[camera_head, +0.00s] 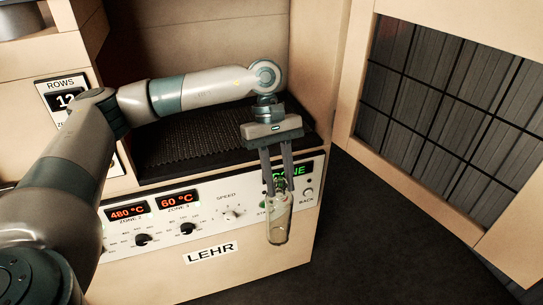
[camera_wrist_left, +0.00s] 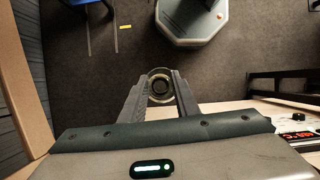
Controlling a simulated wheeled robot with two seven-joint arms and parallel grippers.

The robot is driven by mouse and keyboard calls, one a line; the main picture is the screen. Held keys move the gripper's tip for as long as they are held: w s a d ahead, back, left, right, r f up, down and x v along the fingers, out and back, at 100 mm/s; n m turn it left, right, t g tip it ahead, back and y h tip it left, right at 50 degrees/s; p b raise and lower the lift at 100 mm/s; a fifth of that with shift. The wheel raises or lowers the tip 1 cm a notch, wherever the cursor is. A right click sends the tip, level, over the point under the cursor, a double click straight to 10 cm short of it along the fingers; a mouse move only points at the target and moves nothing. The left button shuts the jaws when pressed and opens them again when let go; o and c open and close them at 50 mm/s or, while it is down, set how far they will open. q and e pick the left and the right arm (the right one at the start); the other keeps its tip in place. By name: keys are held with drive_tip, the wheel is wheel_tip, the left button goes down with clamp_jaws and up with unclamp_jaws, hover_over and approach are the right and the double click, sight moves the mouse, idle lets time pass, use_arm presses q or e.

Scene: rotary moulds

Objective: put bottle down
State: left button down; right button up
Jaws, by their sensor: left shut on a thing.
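A clear glass bottle (camera_head: 279,219) hangs upright in my left gripper (camera_head: 280,186), in front of the lehr's control panel (camera_head: 180,212). The gripper points down and its two fingers are shut on the bottle's neck. In the left wrist view the bottle (camera_wrist_left: 160,86) shows from above as a round mouth between the fingertips of the left gripper (camera_wrist_left: 160,98). The bottle is clear of any surface, with dark floor beneath it. My right gripper is in neither view.
The lehr's dark mesh belt (camera_head: 190,140) lies in the opening behind the gripper. An open door with a dark grid panel (camera_head: 440,100) stands to the right. In the left wrist view a grey octagonal base (camera_wrist_left: 190,20) stands on the floor.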

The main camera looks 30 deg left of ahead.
use_arm(q)
drive_tip(key=s+d+f+m+g+y, duration=0.1)
drive_tip(key=s+d+f+m+y, duration=0.2)
drive_tip(key=s+m, duration=0.4)
drive_tip(key=shift+s+d+f+m+g+y, duration=0.15)
drive_tip(key=shift+d+f+m+g+y, duration=0.15)
drive_tip(key=shift+d+f+m, duration=1.1)
drive_tip(key=shift+a+r+m, duration=0.25)
drive_tip(key=shift+r+m, duration=0.15)
drive_tip(key=shift+r, duration=0.15)
